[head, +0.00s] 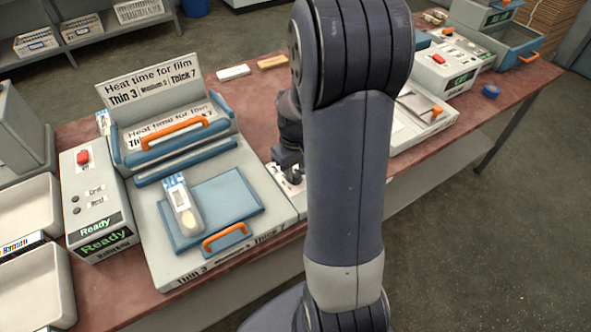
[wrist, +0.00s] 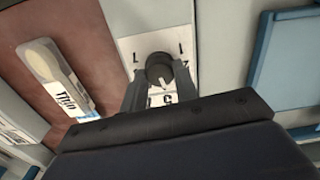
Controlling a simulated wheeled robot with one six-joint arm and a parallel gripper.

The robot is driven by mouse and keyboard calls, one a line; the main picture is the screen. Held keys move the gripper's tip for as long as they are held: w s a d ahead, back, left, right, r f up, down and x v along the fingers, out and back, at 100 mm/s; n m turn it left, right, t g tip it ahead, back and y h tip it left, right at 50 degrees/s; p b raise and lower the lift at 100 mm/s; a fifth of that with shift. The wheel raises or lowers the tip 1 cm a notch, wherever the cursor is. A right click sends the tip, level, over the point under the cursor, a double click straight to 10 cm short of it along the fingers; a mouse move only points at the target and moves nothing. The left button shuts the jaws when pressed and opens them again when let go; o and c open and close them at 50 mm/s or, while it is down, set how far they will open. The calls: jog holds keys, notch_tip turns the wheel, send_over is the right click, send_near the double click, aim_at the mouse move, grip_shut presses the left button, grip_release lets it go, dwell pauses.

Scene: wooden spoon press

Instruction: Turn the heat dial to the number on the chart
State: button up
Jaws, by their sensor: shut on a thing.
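The dark round heat dial (wrist: 158,66) sits on a white plate (wrist: 128,46) with printed marks around it. Its white pointer line faces down in the wrist view, toward my wrist. My gripper (wrist: 160,82) is shut on the dial, one finger on each side. In the head view my gripper (head: 287,172) is at the right side of the press, and my arm hides much of the dial. The chart (head: 150,84) stands behind the press and reads "Heat time for film: Thin 3, Medium 5, Thick 7". A packet labelled "Thin" (wrist: 60,76) lies left of the dial plate.
A spoon packet (head: 183,206) lies on the blue pad (head: 240,191) of the press. The raised lid has an orange handle (head: 176,132). A control box (head: 92,205) with a red switch shows "Ready". Trays stand at far left; another machine (head: 447,68) stands at back right.

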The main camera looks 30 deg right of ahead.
aim_at(296, 174)
jog(key=m, duration=1.3)
jog(key=shift+m+b, duration=0.4)
jog(key=m, duration=1.2)
jog(key=shift+m, duration=0.4)
jog(key=o, duration=1)
jog(key=shift+c, duration=0.2)
notch_tip(296, 174, up, 11)
jog(key=shift+f, duration=0.2)
